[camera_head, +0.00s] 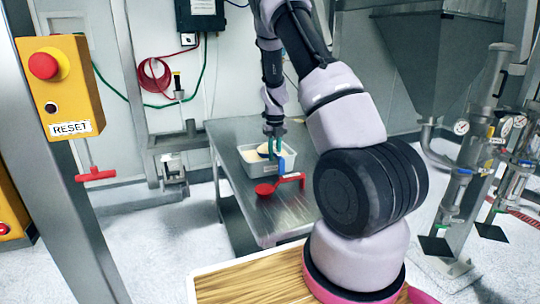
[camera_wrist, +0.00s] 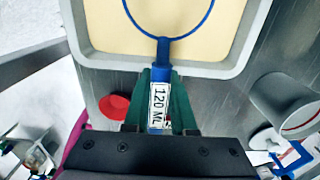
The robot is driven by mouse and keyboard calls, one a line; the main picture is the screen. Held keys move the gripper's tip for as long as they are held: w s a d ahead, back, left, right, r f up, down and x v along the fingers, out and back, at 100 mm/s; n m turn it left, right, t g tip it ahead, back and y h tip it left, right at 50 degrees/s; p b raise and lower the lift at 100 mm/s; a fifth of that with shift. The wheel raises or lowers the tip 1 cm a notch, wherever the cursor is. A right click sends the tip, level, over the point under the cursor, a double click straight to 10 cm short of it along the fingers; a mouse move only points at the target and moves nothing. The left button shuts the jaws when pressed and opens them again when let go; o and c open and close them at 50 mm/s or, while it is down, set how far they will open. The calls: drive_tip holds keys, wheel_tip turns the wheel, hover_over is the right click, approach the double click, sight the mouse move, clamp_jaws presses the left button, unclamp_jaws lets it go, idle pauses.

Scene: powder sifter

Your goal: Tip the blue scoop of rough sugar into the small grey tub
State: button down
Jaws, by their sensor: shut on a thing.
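My gripper (camera_wrist: 161,98) has green fingers and is shut on the handle of the blue scoop (camera_wrist: 163,50), labelled 120 ML. In the wrist view the scoop's blue rim lies over a large grey tub (camera_wrist: 195,68) of cream-coloured sugar. Inside the rim is the same cream colour, so I cannot tell how full it is or whether it touches the sugar.
A red scoop (camera_head: 265,189) lies on the metal table (camera_head: 275,222) in front of the large tub; it also shows in the wrist view (camera_wrist: 115,106). A blue-and-white object (camera_wrist: 292,156) is at the lower right. A steel hopper (camera_head: 430,60) stands behind my arm.

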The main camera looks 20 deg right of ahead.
wheel_tip(320, 180, up, 8)
drive_tip(key=a, duration=0.1)
drive_tip(key=shift+a+f, duration=0.15)
idle(1.6)
idle(0.4)
drive_tip(key=y, duration=0.1)
drive_tip(key=d+y, duration=0.1)
drive_tip(key=shift+d+f+y, duration=0.15)
drive_tip(key=shift+d+y, duration=0.15)
drive_tip(key=shift+d+f+y, duration=0.15)
drive_tip(key=shift+d+y, duration=0.15)
drive_tip(key=shift+y, duration=0.55)
drive_tip(key=shift+d+f+y, duration=0.1)
drive_tip(key=shift+d+y, duration=0.2)
drive_tip(key=shift+y, duration=0.55)
